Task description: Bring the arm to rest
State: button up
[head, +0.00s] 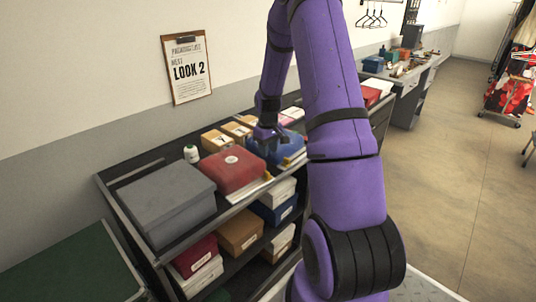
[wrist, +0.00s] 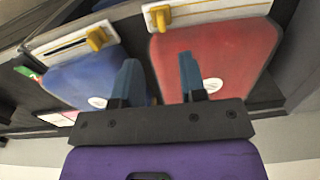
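My purple arm (head: 338,110) reaches over the shelf unit in the head view, with its end down near the blue box. My gripper (wrist: 160,75) shows in the wrist view with its two fingers spread apart and nothing between them. The fingers point toward the gap between a blue box (wrist: 75,83) and a red box (wrist: 218,55). I cannot tell whether the fingers touch either box. In the head view the fingertips are hidden by the arm's end; the blue box (head: 288,149) is partly covered there, and the red box (head: 232,170) sits to its left.
The shelf unit's top (head: 119,183) also holds a large grey box (head: 166,203), a white bottle (head: 191,153) and small tan boxes. More boxes fill the lower shelves. A green-topped surface (head: 70,270) is at lower left. The floor (head: 440,170) at right is open.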

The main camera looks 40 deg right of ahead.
dwell(0.5)
jog(key=s+a+r+t+h, duration=0.1)
jog(key=s+a+r, duration=0.2)
jog(key=a+r, duration=0.65)
jog(key=s+a+r+t, duration=0.15)
jog(key=a+r, duration=0.45)
jog(key=r, duration=0.7)
jog(key=s+a+r+t, duration=0.1)
jog(key=s+a+r, duration=0.2)
jog(key=s, duration=0.4)
jog(key=s+a+r, duration=0.3)
jog(key=s+a, duration=0.2)
jog(key=s, duration=0.2)
jog(key=s+a+r+t+y, duration=0.1)
jog(key=s+a+r, duration=0.2)
jog(key=s+a, duration=0.2)
jog(key=shift+s+n+t, duration=0.3)
jog(key=shift+s+t, duration=0.05)
jog(key=shift+s, duration=0.9)
